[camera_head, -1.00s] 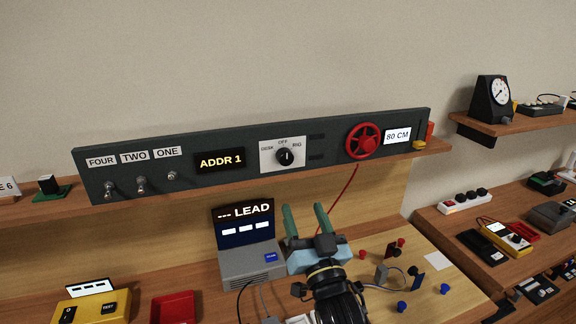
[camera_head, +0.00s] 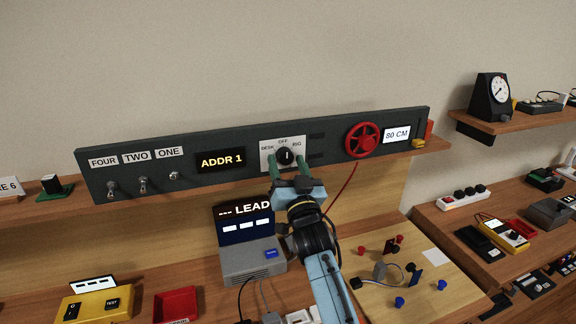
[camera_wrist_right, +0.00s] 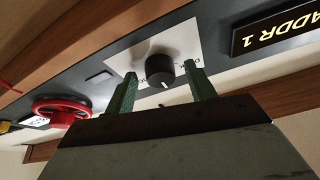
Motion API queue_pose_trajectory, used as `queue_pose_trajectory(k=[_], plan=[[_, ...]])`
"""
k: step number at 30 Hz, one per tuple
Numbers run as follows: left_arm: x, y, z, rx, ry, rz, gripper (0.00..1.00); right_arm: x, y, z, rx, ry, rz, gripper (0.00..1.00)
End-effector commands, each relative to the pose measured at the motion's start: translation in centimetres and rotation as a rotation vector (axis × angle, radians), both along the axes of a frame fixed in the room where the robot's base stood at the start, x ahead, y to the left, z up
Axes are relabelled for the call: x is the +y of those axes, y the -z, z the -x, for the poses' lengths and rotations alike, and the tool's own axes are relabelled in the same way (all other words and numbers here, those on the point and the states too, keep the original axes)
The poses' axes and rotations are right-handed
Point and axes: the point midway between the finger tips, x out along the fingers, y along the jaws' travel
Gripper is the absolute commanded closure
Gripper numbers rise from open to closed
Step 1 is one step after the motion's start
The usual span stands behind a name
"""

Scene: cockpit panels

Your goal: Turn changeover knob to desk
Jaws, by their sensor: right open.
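The changeover knob (camera_head: 285,156) is a round black knob with a white pointer line on a white plate (camera_head: 268,147) marked DESK, OFF and RIG. In the head view the pointer stands about upright, toward OFF. My right gripper (camera_head: 289,166) is open, with its two green fingers raised to the lower part of the plate, one on each side of the knob. The right wrist view shows the knob (camera_wrist_right: 160,70) between the fingertips, with a gap on both sides. I cannot tell how deep the fingers reach around it. My left gripper is not in view.
The dark panel (camera_head: 230,134) also carries toggle switches (camera_head: 143,184), an ADDR 1 display (camera_head: 220,160) and a red handwheel (camera_head: 362,140). A grey LEAD device (camera_head: 252,262) stands below, beside my right arm. A red cable hangs from the panel.

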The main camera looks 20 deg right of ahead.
Motion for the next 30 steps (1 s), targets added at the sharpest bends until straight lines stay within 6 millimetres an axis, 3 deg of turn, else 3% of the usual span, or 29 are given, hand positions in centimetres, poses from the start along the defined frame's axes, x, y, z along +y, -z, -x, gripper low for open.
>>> queue_pose_trajectory(k=[5,15,30], plan=[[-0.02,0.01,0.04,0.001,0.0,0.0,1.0,-0.01,0.03,0.02,0.0,0.0,0.0,0.46],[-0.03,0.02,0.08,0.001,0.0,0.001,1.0,-0.01,0.04,0.04,0.0,0.0,0.0,0.9],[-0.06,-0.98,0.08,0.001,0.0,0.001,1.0,-0.29,-0.01,0.02,-0.003,0.0,0.15,0.9]])
